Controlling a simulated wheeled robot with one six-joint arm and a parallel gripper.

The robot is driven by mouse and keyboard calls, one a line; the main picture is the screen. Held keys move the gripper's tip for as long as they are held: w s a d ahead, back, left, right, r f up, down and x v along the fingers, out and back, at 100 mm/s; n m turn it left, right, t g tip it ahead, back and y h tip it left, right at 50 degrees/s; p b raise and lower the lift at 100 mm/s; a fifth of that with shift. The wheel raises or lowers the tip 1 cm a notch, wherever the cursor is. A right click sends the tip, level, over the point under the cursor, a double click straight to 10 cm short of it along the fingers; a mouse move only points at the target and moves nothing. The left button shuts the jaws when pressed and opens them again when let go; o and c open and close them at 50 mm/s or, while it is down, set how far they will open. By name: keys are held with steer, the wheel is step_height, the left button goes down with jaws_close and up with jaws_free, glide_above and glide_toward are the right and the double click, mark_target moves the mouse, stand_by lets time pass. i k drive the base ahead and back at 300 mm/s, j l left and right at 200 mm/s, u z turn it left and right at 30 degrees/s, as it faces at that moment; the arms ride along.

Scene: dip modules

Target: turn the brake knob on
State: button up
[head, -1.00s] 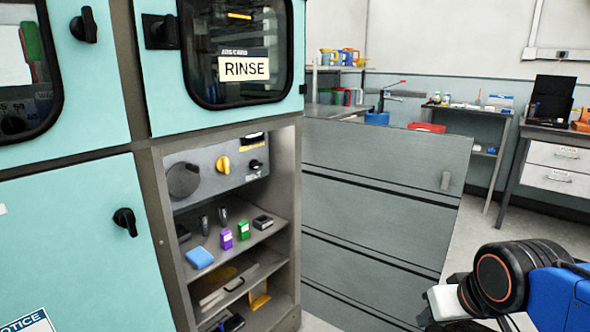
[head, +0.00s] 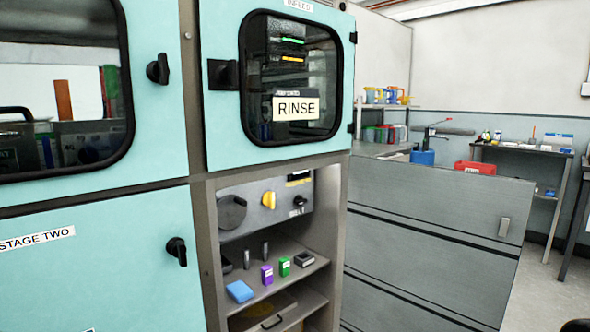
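A grey control panel (head: 250,211) is set at the top of an open bay under the RINSE door. It carries a round dark grey disc (head: 232,212), a yellow knob (head: 269,200) and a small black knob (head: 299,201). A label under the black knob seems to read BELT. I cannot read a brake label on any knob. My gripper is not in view; only a dark sliver shows at the bottom right corner.
Below the panel, a shelf (head: 293,249) holds a blue block (head: 239,291), a purple box (head: 267,275) and a green box (head: 285,266). Black latches (head: 177,251) stick out from the teal doors. A grey panel door (head: 440,240) stands to the right. Floor shows at far right.

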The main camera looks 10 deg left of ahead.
mark_target(268, 198)
steer(key=j+u, duration=0.15)
steer(key=j, duration=2.3)
